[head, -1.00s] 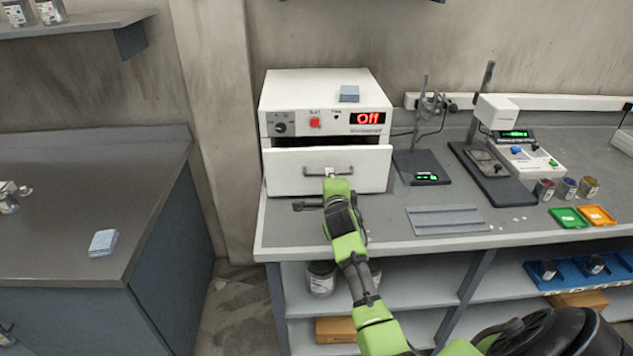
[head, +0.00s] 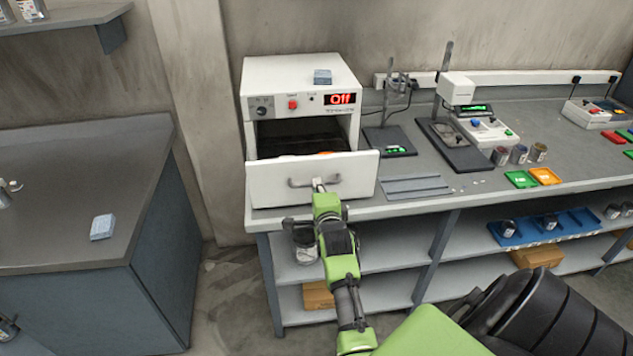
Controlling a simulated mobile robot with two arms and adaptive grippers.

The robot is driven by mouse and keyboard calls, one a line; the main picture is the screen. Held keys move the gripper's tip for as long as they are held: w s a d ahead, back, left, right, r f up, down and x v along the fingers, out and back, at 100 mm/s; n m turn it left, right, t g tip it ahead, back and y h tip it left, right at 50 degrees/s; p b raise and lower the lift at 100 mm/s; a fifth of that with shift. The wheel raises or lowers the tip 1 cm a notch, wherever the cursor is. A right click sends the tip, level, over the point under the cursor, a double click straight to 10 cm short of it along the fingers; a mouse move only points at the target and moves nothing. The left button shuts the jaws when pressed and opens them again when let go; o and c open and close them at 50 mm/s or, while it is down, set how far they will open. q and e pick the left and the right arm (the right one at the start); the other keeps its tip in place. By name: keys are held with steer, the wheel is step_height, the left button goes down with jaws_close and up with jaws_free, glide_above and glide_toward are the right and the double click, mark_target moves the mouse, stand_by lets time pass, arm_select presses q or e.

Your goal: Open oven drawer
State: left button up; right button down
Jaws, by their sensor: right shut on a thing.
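The white oven (head: 300,90) stands on the left end of the grey bench, its red display reading "Off". Its drawer (head: 350,178) is pulled well out, and the dark inside shows above the drawer front. My right gripper (head: 319,186) is shut on the drawer's grey bar handle (head: 300,183) near the handle's right part. The fingertips are small and partly hidden by the wrist. Something orange shows just behind the drawer front's top edge. My left gripper is not in view.
A stand with a small scale (head: 390,141) is right of the oven. A ridged grey plate (head: 414,187) lies near the bench's front edge. Green (head: 520,179) and orange (head: 545,176) trays sit farther right. A separate dark counter (head: 70,190) is at the left, with floor between.

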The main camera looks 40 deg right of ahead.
steer(key=shift+f, duration=0.1)
steer(key=c, duration=2.2)
jaws_free()
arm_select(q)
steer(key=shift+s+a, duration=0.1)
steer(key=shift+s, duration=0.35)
